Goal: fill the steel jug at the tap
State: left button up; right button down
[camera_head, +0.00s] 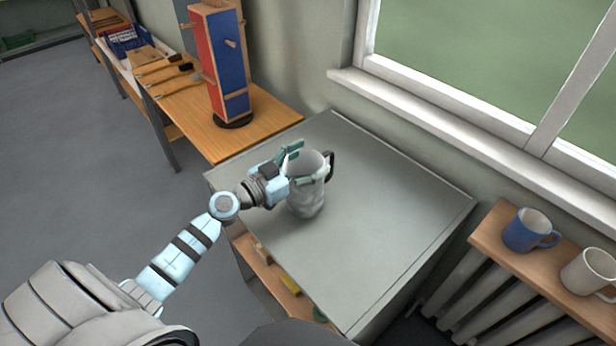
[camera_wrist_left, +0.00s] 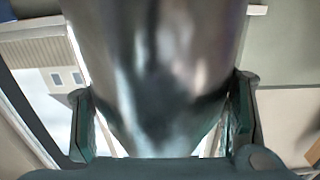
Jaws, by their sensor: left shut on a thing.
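The steel jug (camera_head: 308,197) is upright over the grey metal worktop, with its dark handle on the right. My left gripper (camera_head: 302,165) is shut on the jug, one finger on each side of its upper body. In the left wrist view, the shiny jug (camera_wrist_left: 160,70) fills the middle between the two green fingers. I cannot tell whether the jug's base touches the worktop. The jug's inside is too small to read. No tap shows in either view. My right gripper is out of view.
The grey worktop (camera_head: 400,215) is clear right of the jug. A wooden bench (camera_head: 262,122) with a red and blue stand (camera_head: 222,65) is behind left. A blue mug (camera_head: 526,232) and a white mug (camera_head: 588,270) stand on a shelf at right. A window (camera_head: 480,60) is behind.

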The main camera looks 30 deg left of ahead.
pick_arm(q)
notch_tip(320, 180, down, 2)
jog(key=shift+s+f+b, duration=0.1)
jog(key=shift+f+b, duration=0.15)
jog(key=shift+b, duration=0.25)
jog(key=shift+r, duration=0.3)
jog(key=o, duration=1.8)
jog(key=shift+f, duration=0.15)
jog(key=shift+o, duration=0.3)
jog(key=shift+p, duration=0.3)
